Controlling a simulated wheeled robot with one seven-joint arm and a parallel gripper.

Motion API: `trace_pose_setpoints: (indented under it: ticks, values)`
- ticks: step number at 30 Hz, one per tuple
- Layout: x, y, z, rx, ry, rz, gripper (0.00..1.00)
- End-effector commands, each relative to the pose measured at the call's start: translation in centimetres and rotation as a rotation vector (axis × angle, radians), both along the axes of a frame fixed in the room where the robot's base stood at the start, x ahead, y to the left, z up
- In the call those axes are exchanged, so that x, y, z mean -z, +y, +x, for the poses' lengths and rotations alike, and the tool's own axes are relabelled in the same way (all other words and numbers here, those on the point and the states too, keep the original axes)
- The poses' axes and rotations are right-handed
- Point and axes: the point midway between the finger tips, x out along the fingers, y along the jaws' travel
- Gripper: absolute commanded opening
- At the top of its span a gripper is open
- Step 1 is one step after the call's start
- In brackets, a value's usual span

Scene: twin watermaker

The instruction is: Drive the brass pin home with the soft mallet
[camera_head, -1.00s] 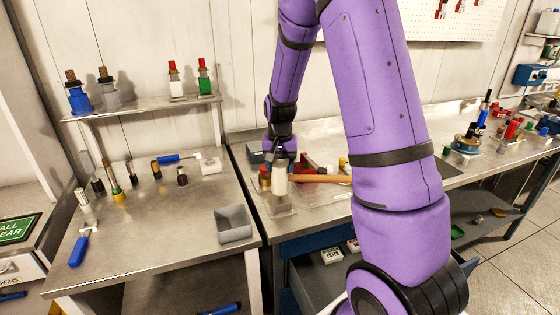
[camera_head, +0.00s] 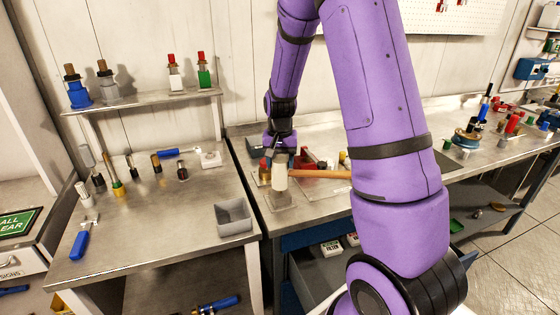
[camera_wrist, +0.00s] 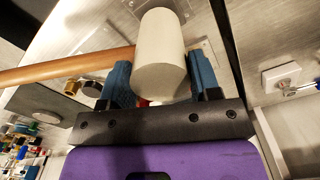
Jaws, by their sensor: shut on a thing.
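My gripper (camera_head: 281,153) is shut on the soft mallet, above the left end of the right-hand bench. The mallet's white cylindrical head (camera_head: 279,177) hangs below the fingers in the head view, and its wooden handle (camera_head: 318,174) runs to the right. In the wrist view the white head (camera_wrist: 161,55) sits between the blue fingers (camera_wrist: 160,85), with the handle (camera_wrist: 70,66) running left. A clear plate (camera_head: 282,201) lies on the bench just below the head. I cannot make out the brass pin; the mallet head may hide it.
A red part (camera_head: 307,160) and a red-topped brass piece (camera_head: 264,168) stand close around the mallet. A grey bin (camera_head: 234,218) and several small tools are on the left bench (camera_head: 150,240). A shelf (camera_head: 140,103) with several bottles stands behind it.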

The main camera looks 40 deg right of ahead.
Motion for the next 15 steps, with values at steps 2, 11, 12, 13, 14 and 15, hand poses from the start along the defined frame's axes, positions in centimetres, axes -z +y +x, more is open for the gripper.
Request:
trace_pose_setpoints:
  ticks: [2,11,12,13,14,15]
  values:
    - [0.04,-0.02,0.02,0.0,-0.001,-0.001,0.03]
    - [0.31,-0.02,0.02,0.0,-0.001,0.0,0.03]
    - [0.35,-0.01,0.03,0.0,-0.001,0.0,0.03]
    - [0.38,-0.01,0.03,0.0,-0.001,0.0,0.03]
    - [0.4,-0.02,0.04,0.0,-0.001,0.0,0.03]
    - [0.44,-0.02,0.04,0.0,-0.001,0.0,0.03]
